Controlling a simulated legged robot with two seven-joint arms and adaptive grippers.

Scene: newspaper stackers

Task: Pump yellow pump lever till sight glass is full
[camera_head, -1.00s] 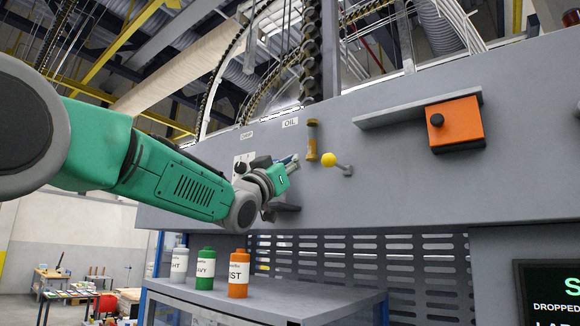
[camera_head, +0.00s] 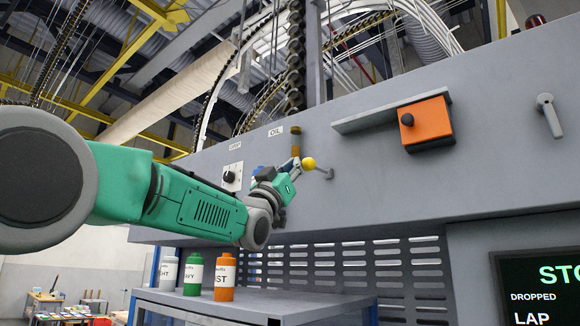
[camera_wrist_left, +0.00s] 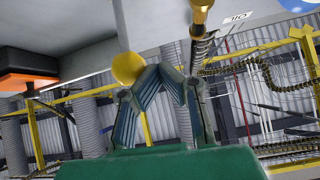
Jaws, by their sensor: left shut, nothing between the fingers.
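The pump lever's yellow ball knob (camera_head: 308,163) sits on a short grey rod on the grey machine panel. My left gripper (camera_head: 297,166) is shut and empty, its tips just left of the knob. In the left wrist view, the yellow knob (camera_wrist_left: 127,68) shows right beside the closed fingertips (camera_wrist_left: 160,72); I cannot tell whether they touch. The amber sight glass (camera_head: 295,142) stands upright above the gripper, beside the OIL label (camera_head: 275,131). Its lower part is hidden behind the gripper and I cannot tell its fill level. My right gripper is not in view.
An orange box with a black knob (camera_head: 428,123) hangs under a ledge (camera_head: 365,117) to the right. A grey handle (camera_head: 549,115) is farther right. White, green (camera_head: 194,274) and orange bottles stand on a grey table (camera_head: 270,303) below. A dial (camera_head: 229,177) is left of the gripper.

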